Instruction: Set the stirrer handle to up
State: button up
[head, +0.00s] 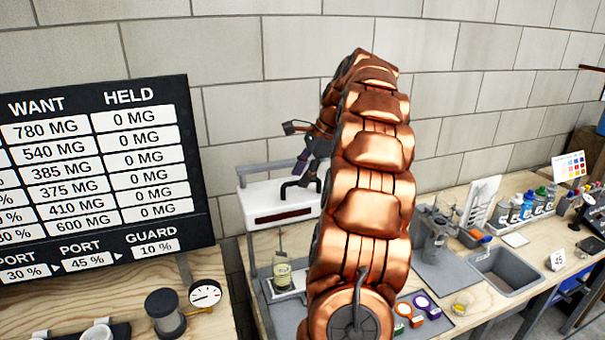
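The stirrer (255,207) is a white box-like head with a dark slot on its front, standing on the bench left of my copper arm. A dark bent handle (297,190) shows at its right end. A thin rod hangs below the head over a glass beaker (282,276) of yellowish liquid. My gripper (304,166) is just above the handle, partly hidden by my arm. I cannot tell whether it touches the handle or whether its fingers are open or shut. The right side of the stirrer is hidden behind my arm.
A black board (100,165) of figures stands at the left. A pressure gauge (205,294) and a dark cylinder (163,308) sit below it. A block wall closes the back.

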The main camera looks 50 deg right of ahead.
jog(key=shift+s+d+r, duration=0.1)
jog(key=shift+r, duration=0.3)
jog(key=s+d, duration=0.7)
jog(key=s, duration=0.3)
jog(key=shift+r, duration=0.15)
jog(key=shift+w, duration=0.1)
